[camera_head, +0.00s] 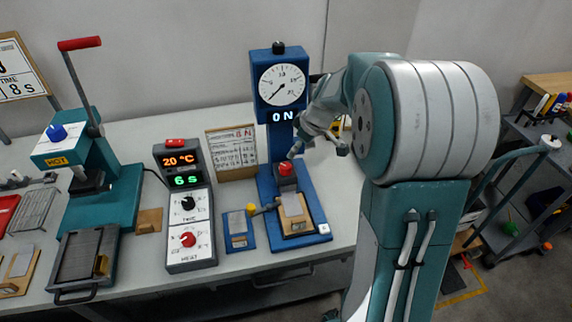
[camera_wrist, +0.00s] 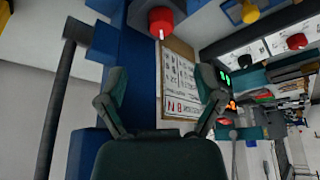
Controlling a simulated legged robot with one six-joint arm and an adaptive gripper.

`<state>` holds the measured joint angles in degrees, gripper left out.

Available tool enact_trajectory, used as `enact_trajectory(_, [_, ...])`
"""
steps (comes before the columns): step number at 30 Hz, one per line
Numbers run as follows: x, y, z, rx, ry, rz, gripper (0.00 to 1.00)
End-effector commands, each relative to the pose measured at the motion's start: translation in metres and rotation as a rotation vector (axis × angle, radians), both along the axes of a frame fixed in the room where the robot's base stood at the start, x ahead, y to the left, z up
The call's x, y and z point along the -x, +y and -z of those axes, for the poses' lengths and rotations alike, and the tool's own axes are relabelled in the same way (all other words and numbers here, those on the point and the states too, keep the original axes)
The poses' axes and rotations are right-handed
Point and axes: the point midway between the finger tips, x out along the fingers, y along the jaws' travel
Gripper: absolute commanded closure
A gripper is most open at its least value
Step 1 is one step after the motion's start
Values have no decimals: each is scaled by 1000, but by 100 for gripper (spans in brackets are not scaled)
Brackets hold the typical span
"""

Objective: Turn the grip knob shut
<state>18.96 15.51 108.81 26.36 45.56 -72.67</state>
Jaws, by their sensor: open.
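A blue test stand (camera_head: 293,205) with a round dial gauge (camera_head: 282,85) and a lit "0 N" display stands on the bench. A red knob (camera_head: 286,168), which looks like the grip knob, sits on a grey block low on the stand. In the wrist view a red knob (camera_wrist: 160,22) with a white mark shows at the top, beyond the fingers. My gripper (camera_head: 320,147) is open and empty, above and to the right of the red knob, apart from it. Its two fingers (camera_wrist: 163,78) are spread in the wrist view. Whether the knob is shut cannot be told.
A printed card (camera_head: 232,152) stands left of the column. A control box (camera_head: 186,205) reads 20 °C and 6 s. A yellow piece (camera_head: 265,208) projects beside the stand's base. A teal press (camera_head: 100,190) stands at left. A cart (camera_head: 530,200) is at right.

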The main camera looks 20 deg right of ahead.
Motion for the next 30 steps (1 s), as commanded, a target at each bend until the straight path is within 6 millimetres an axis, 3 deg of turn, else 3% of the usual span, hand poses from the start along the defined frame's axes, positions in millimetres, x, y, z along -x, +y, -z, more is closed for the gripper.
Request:
enact_trajectory(9, [-17,14,56,-1,6,0,15])
enact_trajectory(15, [-26,21,81,-1,3,0,15])
enact_trajectory(27, [-29,22,89,1,2,1,15])
enact_trajectory(30, [-29,22,89,1,2,1,59])
